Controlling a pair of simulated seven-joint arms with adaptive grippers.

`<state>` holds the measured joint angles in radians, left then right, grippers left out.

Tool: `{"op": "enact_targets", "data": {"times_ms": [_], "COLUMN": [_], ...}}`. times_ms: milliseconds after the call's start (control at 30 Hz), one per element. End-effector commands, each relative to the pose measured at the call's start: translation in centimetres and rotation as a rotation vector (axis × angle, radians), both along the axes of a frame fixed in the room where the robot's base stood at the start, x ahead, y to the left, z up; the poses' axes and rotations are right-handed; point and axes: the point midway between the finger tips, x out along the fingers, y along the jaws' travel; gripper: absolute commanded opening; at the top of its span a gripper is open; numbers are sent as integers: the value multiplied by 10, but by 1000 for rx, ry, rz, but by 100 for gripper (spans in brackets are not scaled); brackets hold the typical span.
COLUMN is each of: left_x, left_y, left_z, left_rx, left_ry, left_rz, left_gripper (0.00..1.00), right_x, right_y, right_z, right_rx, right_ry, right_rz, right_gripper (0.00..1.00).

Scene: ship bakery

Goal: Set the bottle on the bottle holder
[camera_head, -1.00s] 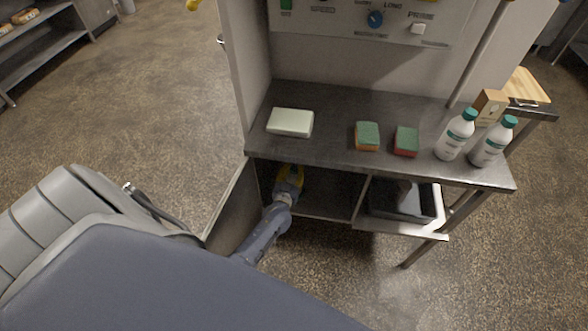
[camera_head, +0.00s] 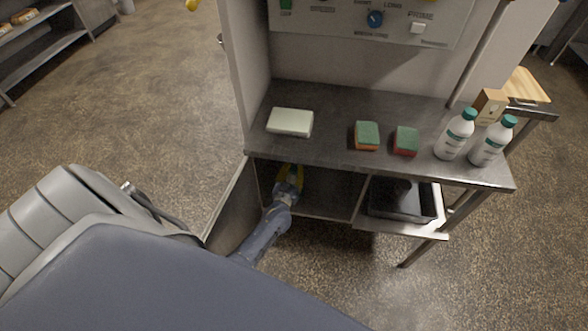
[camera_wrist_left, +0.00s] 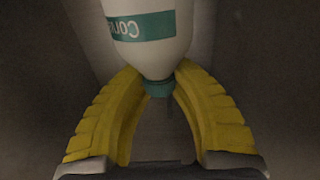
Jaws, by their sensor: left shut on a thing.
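My left gripper (camera_head: 290,174) reaches into the open compartment under the metal counter, its yellow fingers partly shaded there. In the left wrist view its fingers (camera_wrist_left: 160,84) are shut around the neck of a white bottle (camera_wrist_left: 150,42) with a teal cap and a teal label. The cap points toward the wrist, and the far end of the bottle is cut off by the frame. In the head view I cannot make out this held bottle. Two similar white bottles (camera_head: 455,136) (camera_head: 489,143) stand upright at the counter's right end. I cannot make out a bottle holder. My right gripper is not in view.
The counter (camera_head: 335,140) carries a pale block (camera_head: 290,122) and two sponges (camera_head: 367,135) (camera_head: 405,141). A drawer with a dark tray (camera_head: 399,215) stands pulled out right of the compartment. The open cabinet door (camera_head: 231,212) is close to my left arm.

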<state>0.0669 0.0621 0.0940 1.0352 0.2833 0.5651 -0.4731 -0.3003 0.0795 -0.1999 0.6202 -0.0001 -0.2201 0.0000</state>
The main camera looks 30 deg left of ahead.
Motion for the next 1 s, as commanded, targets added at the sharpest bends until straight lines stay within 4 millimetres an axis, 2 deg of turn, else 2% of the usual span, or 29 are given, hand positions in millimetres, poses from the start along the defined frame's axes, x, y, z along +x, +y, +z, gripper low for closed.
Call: {"op": "enact_targets", "data": {"times_ms": [467,500,533,767,1000], "left_x": [1,1,1,1,-8], "left_y": [0,0,0,0,-3], "left_z": [-6,-6,-6,-6,-8], "left_rx": [0,0,0,0,-1], "left_ry": [-4,-4,-4,-3,1], "left_rz": [0,0,0,0,0], "left_gripper": [0,28,32,33,33], "right_x": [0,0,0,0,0], "right_y": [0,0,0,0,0], "right_z": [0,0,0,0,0], "right_rx": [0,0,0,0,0], "right_ry": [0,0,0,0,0], "right_rz": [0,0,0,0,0], "right_gripper": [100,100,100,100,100]}}
